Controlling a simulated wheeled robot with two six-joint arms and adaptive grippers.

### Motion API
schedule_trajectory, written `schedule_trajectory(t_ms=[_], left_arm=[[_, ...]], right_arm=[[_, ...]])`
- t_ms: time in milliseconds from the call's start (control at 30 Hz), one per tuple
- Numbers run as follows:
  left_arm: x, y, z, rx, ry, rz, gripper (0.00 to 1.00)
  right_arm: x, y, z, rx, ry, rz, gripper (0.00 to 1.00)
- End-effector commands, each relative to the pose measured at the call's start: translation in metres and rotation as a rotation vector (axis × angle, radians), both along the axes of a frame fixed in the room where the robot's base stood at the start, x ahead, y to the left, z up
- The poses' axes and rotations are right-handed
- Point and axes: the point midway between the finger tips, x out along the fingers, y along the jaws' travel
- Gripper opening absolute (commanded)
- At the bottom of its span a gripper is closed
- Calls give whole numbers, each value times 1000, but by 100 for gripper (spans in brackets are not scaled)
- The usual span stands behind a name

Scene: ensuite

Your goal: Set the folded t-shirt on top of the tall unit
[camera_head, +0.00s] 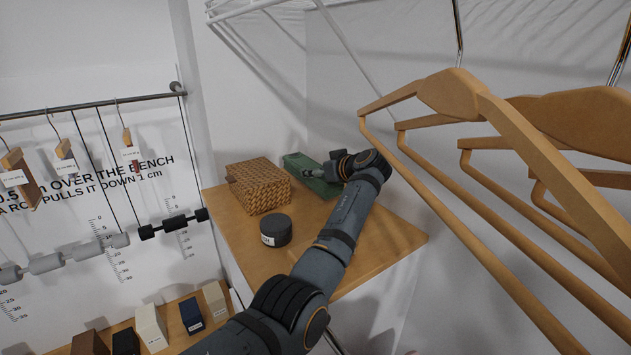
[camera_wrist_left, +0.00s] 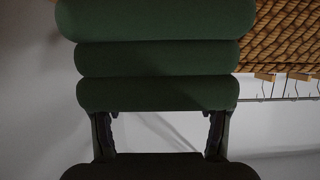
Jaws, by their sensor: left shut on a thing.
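The folded t-shirt (camera_head: 300,163) is dark green. It is at the back of the wooden top of the tall unit (camera_head: 375,243), just right of a woven basket. My left gripper (camera_head: 321,174) reaches across the top from the front and is shut on the t-shirt. In the left wrist view the t-shirt (camera_wrist_left: 158,55) shows as several stacked green folds, with the left gripper's fingers (camera_wrist_left: 162,118) at its lower edge. I cannot tell whether the t-shirt's underside touches the top. My right gripper is not in view.
The woven basket (camera_head: 258,185) and a dark round tin (camera_head: 276,230) stand on the unit's left side. Wooden hangers (camera_head: 470,95) hang close on the right. A wire shelf (camera_head: 270,8) is above. Small blocks (camera_head: 191,315) stand lower left. The top's front right is bare.

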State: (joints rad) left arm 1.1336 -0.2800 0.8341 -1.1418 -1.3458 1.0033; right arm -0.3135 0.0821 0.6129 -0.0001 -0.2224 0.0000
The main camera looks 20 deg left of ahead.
Motion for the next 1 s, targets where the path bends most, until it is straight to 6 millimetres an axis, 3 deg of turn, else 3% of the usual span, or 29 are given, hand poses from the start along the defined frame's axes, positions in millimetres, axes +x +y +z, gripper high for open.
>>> schedule_trajectory(t_ms=[233,400,667,700,867,1000], left_arm=[[0,0,-12,1,2,0,29],[0,0,-36,1,0,0,29],[0,0,-41,0,-3,1,29],[0,0,-42,0,-1,0,67],[0,0,-41,0,-1,0,88],[0,0,-41,0,-1,0,88]], right_arm=[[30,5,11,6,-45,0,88],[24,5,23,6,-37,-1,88],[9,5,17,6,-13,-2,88],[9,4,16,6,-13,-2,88],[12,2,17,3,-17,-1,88],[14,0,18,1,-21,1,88]])
